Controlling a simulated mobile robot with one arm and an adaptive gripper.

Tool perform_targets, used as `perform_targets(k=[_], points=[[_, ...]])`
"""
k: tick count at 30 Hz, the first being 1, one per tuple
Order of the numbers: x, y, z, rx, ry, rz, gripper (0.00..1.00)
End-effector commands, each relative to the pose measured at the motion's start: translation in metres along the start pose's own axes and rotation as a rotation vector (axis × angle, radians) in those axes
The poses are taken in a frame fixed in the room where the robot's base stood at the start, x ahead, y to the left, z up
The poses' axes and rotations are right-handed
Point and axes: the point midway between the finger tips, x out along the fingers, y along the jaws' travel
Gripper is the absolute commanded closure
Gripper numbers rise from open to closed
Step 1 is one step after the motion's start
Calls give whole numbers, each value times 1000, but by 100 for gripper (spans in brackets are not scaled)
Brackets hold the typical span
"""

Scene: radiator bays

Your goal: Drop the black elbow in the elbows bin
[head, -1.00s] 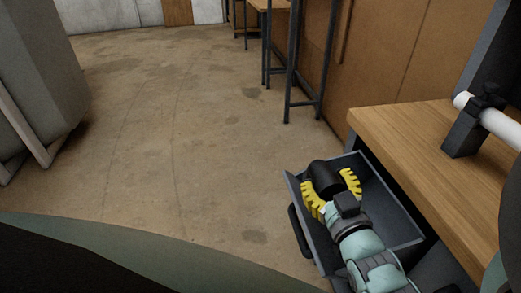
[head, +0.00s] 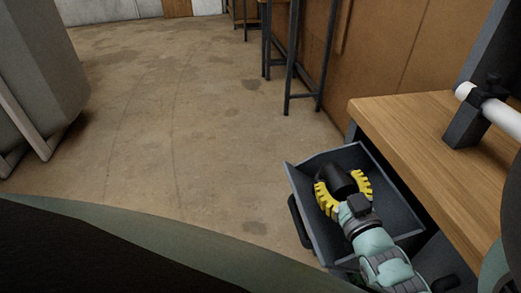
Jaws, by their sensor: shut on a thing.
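My gripper (head: 343,193) has yellow toothed fingers and is shut on the black elbow (head: 336,177). The elbow is a short, thick black piece held between the two fingers. Both are over or inside an open grey drawer (head: 403,218) below the wooden bench top. I cannot tell whether the elbow touches the drawer's floor. My gripper and wrist hide part of the drawer's inside. No bin marked for elbows can be made out.
The wooden bench top (head: 418,130) overhangs to the right of the drawer. A white pipe in a dark clamp (head: 465,130) stands on it. Dark-legged tables (head: 303,60) line the brown wall. A grey cabinet-like block (head: 45,70) stands at left. The concrete floor (head: 170,140) between is clear.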

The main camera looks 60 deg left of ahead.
Motion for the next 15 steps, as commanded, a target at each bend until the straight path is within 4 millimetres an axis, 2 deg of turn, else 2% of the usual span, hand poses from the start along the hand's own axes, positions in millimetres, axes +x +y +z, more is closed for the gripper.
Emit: perform_targets(k=[1, 2, 12, 15], points=[[0, 0, 1, -1, -3, -1, 81], [0, 0, 1, -1, -3, -1, 38], [-1, 0, 2, -2, -6, 0, 3], [-1, 0, 2, -2, -6, 0, 2]])
